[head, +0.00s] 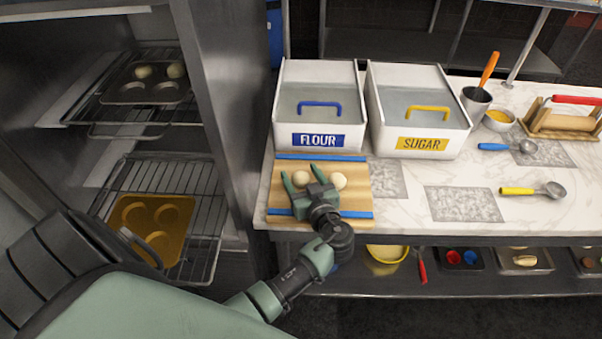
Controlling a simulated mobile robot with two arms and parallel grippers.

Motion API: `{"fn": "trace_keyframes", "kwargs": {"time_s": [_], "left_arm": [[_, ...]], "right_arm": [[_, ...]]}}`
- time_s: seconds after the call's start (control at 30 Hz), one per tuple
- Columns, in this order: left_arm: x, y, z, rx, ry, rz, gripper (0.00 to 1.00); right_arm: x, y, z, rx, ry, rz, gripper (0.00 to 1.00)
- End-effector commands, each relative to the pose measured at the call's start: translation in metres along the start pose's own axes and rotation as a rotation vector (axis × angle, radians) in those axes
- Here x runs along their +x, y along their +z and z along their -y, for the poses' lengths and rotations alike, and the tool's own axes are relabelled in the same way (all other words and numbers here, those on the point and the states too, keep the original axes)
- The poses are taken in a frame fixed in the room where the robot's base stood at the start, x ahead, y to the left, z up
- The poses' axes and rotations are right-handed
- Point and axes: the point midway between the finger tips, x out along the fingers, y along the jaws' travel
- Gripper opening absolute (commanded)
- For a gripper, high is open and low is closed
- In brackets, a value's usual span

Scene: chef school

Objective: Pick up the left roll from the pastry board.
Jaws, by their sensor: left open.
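The pastry board (360,198) is wooden with blue strips along its far and near edges and lies at the left end of the marble counter. Two pale round rolls sit on it side by side, the left roll (301,178) and the right roll (338,181). My left gripper (302,172) is open over the board, with one finger on each side of the left roll. The right finger lies in the gap between the rolls. Whether the fingers touch the roll I cannot tell. My right gripper is out of view.
The flour bin (318,110) and sugar bin (416,115) stand behind the board. Left is an open rack with a dark tin (146,92) holding two rolls and a golden tin (150,222). Scoops (535,190) and a rolling-pin stand (562,122) are at right.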

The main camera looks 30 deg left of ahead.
Motion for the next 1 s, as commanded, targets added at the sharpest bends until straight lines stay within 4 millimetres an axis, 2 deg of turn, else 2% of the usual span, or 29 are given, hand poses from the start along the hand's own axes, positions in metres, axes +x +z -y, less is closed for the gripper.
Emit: {"fn": "trace_keyframes", "kwargs": {"time_s": [0.17, 0.3, 0.33, 0.37, 0.6, 0.77, 0.87, 1.0], "left_arm": [[0.000, 0.001, 0.000, 0.000, 0.000, 0.000, 0.65], [0.000, 0.001, 0.000, 0.000, 0.000, 0.000, 0.26], [0.000, 0.001, 0.000, 0.000, 0.000, 0.001, 0.18], [0.000, 0.001, 0.000, 0.000, 0.000, 0.001, 0.15], [0.000, 0.000, 0.000, -0.001, 0.000, 0.001, 0.15], [-0.002, -0.008, 0.000, -0.003, 0.000, 0.000, 0.15], [-0.003, -0.019, 0.000, -0.006, 0.000, 0.000, 0.15], [-0.007, -0.044, -0.001, -0.009, 0.000, -0.001, 0.15]], "right_arm": [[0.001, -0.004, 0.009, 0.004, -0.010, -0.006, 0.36], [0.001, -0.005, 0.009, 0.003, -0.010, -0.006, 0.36], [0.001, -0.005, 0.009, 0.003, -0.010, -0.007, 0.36], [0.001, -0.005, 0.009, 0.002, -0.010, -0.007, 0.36], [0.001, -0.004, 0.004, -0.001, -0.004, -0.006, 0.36], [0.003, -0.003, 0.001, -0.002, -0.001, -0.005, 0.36], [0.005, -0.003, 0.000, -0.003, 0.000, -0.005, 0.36], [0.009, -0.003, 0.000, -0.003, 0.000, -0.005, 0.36]]}}
